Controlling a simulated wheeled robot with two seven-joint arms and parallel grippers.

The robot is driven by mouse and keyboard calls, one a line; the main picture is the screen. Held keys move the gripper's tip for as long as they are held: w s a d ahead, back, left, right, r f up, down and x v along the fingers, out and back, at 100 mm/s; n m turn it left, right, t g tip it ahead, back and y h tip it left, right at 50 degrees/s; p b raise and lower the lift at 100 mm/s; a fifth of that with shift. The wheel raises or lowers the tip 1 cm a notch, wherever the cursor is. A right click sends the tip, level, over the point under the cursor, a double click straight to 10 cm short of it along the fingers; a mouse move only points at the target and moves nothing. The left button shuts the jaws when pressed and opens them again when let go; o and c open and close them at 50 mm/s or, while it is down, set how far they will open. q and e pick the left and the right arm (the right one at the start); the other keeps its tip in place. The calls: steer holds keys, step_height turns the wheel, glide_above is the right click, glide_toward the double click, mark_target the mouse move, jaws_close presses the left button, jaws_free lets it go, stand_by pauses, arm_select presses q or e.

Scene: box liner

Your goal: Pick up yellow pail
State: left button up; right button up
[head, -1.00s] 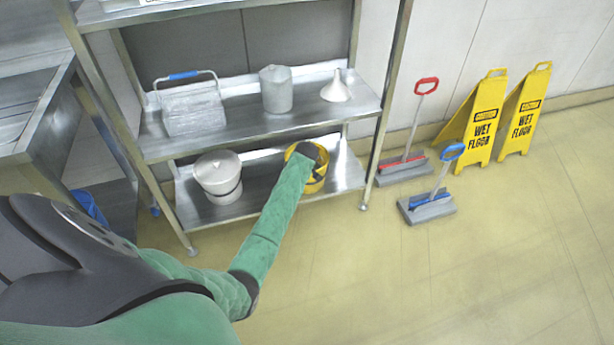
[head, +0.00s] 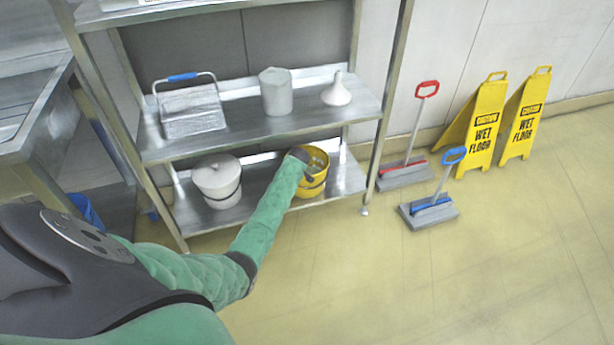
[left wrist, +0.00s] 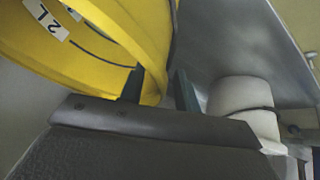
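The yellow pail (head: 318,176) stands on the right part of the lower shelf. In the left wrist view the pail (left wrist: 120,35) fills the upper left, with a "2 L" label on it. My left gripper (head: 300,157) is at the pail's left rim in the head view. In the left wrist view its two dark fingers (left wrist: 160,90) are apart, with the pail's rim edge between them. A gap shows between the pail and the right-hand finger, so the gripper looks open. My right gripper is in neither view.
A white lidded bucket (head: 218,181) stands left of the pail on the same shelf. The upper shelf (head: 250,128) lies above, with a metal posts frame (head: 385,95) at the right. A blue-handled brush (head: 430,210) and yellow signs (head: 484,130) stand on the floor to the right.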

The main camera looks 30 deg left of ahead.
arm_select(q)
steer(key=shift+c, duration=0.4)
jaws_close()
stand_by(1.0)
steer(key=shift+w+r, duration=0.1)
